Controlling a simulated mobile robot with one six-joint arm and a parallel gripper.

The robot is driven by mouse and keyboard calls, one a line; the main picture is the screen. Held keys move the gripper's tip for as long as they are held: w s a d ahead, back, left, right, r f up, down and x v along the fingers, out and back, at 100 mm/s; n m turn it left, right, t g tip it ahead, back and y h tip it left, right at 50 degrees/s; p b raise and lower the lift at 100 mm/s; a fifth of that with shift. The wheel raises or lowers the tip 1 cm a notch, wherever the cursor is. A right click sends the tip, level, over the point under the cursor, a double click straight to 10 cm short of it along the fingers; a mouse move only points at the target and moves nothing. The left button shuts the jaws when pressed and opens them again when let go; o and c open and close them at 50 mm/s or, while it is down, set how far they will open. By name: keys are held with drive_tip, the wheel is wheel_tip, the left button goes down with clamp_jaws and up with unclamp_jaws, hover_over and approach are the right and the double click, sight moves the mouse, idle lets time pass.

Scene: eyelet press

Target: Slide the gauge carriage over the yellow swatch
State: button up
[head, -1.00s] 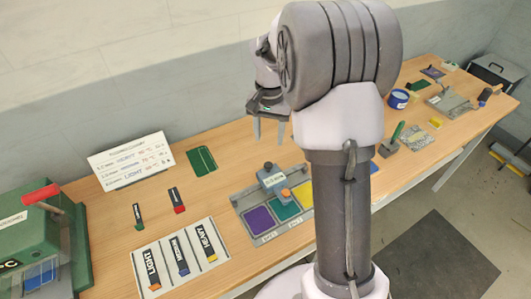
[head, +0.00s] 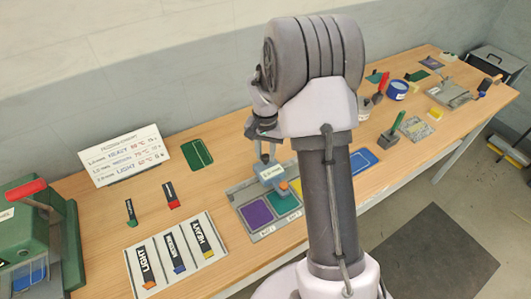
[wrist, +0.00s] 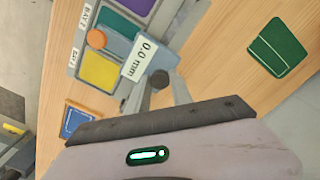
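The gauge carriage (head: 272,173) is a blue-grey block with a white label, an orange button and a dark knob. It sits on a grey swatch tray (head: 234,193) holding purple (head: 257,214), green (head: 283,203) and yellow swatches. In the wrist view the carriage (wrist: 128,47) lies by the green swatch (wrist: 119,31), and its label reads 0.0 mm. The yellow swatch (wrist: 100,71) is largely uncovered there; my arm mostly hides it in the head view. My gripper (wrist: 161,82) has its fingertips on both sides of the carriage's knob (wrist: 159,79), apparently closed on it.
A green outlined pad (head: 198,154) lies behind the tray and a blue one (head: 362,161) to its right. A card (head: 181,247) with labelled strips lies at left, beside a green press (head: 35,245). Bare wood surrounds the tray at the back.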

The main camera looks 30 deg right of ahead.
clamp_jaws()
idle(1.0)
drive_tip(key=d+p, duration=0.2)
drive_tip(key=d, duration=0.7)
drive_tip(key=shift+w+d, duration=0.25)
drive_tip(key=shift+d, duration=0.1)
drive_tip(key=o, duration=0.9)
unclamp_jaws()
drive_tip(key=shift+d, duration=0.2)
drive_tip(key=shift+c, duration=0.2)
drive_tip(key=shift+a+r, duration=0.1)
wheel_tip(320, 180, up, 17)
drive_tip(key=p, duration=0.3)
drive_tip(key=shift+r+p, duration=0.15)
drive_tip(key=shift+p, duration=0.25)
